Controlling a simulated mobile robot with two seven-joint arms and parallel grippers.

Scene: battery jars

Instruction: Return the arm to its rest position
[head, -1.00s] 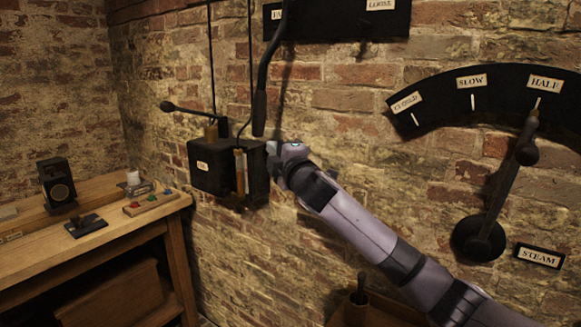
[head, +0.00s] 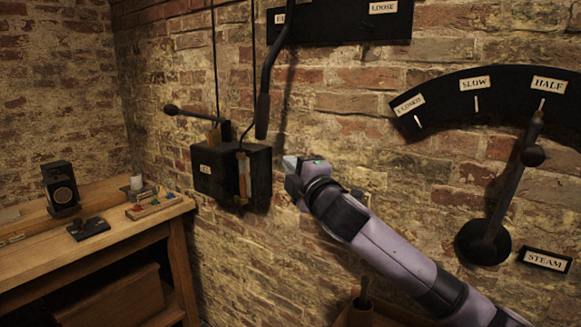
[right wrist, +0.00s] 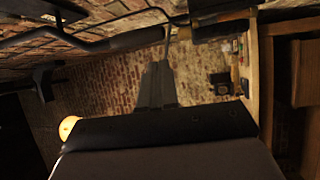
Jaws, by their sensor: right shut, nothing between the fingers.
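My right arm comes in from the lower right of the head view. Its gripper (head: 290,163) is shut and empty, just right of a black wall box (head: 232,176), with a gap of bare brick between them. In the right wrist view the shut fingers (right wrist: 166,62) point up the picture toward the brick wall. My left gripper does not show in either view.
A long black lever (head: 263,95) hangs above the box. A steam lever (head: 515,180) stands at right below a labelled black arc (head: 440,103). A wooden bench (head: 120,240) with small items fills the left.

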